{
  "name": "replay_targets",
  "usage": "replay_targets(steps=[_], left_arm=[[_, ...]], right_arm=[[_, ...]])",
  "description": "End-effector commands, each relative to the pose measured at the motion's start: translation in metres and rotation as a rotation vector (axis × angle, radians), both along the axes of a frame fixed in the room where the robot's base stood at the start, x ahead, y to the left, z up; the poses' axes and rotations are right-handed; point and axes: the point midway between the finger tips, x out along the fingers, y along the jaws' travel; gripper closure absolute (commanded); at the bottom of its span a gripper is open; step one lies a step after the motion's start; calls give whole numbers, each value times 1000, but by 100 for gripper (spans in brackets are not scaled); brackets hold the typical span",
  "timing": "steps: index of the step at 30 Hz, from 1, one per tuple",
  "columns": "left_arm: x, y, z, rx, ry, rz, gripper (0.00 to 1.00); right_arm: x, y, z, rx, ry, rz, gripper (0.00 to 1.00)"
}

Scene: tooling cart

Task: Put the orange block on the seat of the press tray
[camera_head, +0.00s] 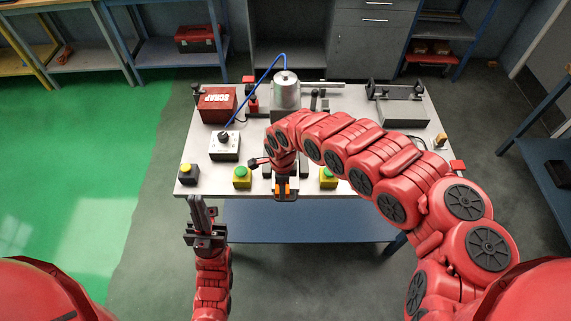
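A small orange block (281,190) shows at the front edge of the table, in the middle, against a dark fixture. I cannot tell whether this fixture is the press tray or its seat. My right arm reaches in from the right and bends down over this spot. Its gripper (286,180) is close to the orange block, mostly hidden by my wrist, so its hold is unclear. My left gripper (200,208) is in front of the table's left front corner, apart from everything on it. Its dark fingers look close together, but their gap is unclear.
The front left has bare room.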

Motion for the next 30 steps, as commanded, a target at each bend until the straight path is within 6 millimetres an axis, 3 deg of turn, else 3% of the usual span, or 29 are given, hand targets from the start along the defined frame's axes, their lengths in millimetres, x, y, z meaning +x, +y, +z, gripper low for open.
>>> replay_targets(steps=[12,15,21,25,30], left_arm=[[0,0,-17,0,0,0,100],[0,0,-55,0,1,0,100],[0,0,-101,0,0,0,100],[0,0,-122,0,0,0,100],[0,0,-131,0,0,0,100]], right_arm=[[62,-5,-10,-4,-3,-3,100],[74,-7,-21,-6,-6,-3,100],[90,-7,-22,-4,-6,0,100],[99,-10,-20,-15,-2,0,100],[105,-12,-15,-15,-2,-2,100]])
